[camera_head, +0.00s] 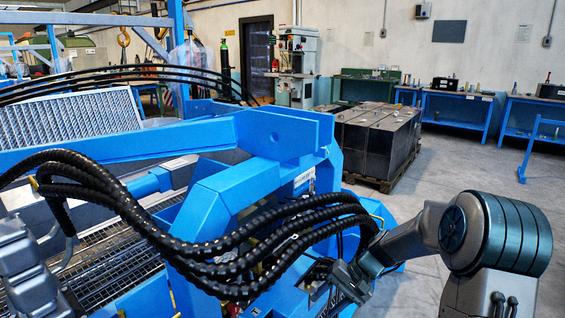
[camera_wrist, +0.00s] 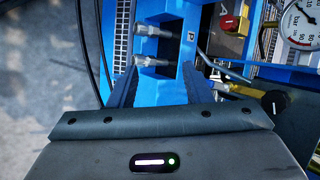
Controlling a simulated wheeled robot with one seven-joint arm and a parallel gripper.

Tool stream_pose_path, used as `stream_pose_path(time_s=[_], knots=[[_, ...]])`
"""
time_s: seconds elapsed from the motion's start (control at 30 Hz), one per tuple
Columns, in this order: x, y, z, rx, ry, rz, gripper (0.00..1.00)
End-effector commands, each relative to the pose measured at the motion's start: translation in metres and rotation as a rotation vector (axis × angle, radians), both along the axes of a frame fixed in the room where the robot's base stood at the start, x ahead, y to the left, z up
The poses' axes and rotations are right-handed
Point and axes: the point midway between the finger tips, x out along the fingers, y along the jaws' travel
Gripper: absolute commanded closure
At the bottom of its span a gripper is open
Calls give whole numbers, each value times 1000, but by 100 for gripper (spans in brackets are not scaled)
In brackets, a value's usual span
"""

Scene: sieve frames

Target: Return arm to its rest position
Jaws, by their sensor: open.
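My gripper (camera_wrist: 158,82) is open in the wrist view, its two dark fingers apart with nothing held between them. Beyond the fingers is a blue machine panel with two metal fittings (camera_wrist: 152,46) and a label marked P (camera_wrist: 191,36). I cannot tell whether the fingers touch the panel. In the head view, my grey arm reaches from the lower right toward the blue machine (camera_head: 285,130). My gripper (camera_head: 342,288) is low beside the machine, near the black ribbed hoses (camera_head: 250,240), and its fingertips are hard to make out there.
In the wrist view, a pressure gauge (camera_wrist: 301,22), a red and yellow control (camera_wrist: 234,22) and a black knob (camera_wrist: 275,103) are to the right.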

Motion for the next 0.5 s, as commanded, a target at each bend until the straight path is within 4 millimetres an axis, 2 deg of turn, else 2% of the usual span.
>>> stream_pose_path(time_s=[0.03, 0.5], knots=[[-12, 2, 28, -53, -13, 26, 55], [-121, -4, 175, -446, -143, 158, 55]])
